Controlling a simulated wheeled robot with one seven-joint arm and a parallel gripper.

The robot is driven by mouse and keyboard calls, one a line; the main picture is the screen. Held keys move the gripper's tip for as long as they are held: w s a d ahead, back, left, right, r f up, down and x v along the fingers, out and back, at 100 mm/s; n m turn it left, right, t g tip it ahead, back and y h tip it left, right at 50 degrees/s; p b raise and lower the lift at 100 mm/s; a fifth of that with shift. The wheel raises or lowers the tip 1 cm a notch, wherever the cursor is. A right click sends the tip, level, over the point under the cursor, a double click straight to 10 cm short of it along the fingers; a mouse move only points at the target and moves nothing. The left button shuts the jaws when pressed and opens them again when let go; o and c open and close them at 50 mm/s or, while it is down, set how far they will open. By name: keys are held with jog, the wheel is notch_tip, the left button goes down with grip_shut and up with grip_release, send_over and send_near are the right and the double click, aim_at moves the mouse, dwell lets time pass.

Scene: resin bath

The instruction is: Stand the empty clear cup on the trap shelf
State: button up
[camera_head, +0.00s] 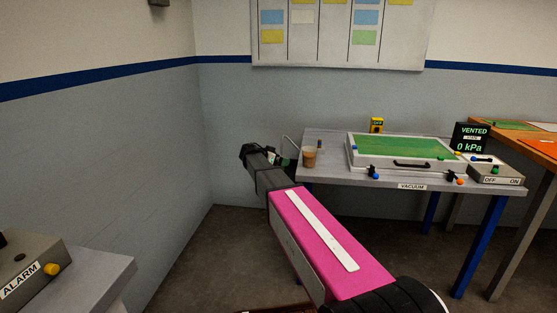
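My gripper (250,152) is the dark end of my arm, at the left of the vacuum table. It is small and seen from behind, so its fingers and anything between them cannot be made out. A brownish, amber-looking cup (309,160) stands upright at the left end of the grey vacuum table (335,177), to the right of my gripper and apart from it. I cannot make out an empty clear cup. No trap shelf can be made out; a small white and green item (284,161) shows partly behind my arm, next to a thin bent tube (291,146).
A framed bed with a green sheet (400,147) sits on the vacuum table, with colored knobs and a black handle. A display (472,138) reads VENTED, 0 kPa. An OFF/ON box (496,175) stands at right. An ALARM box (30,268) is at lower left. Open floor lies between.

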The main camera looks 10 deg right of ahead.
jog(key=v, duration=1.2)
jog(key=shift+r, duration=0.2)
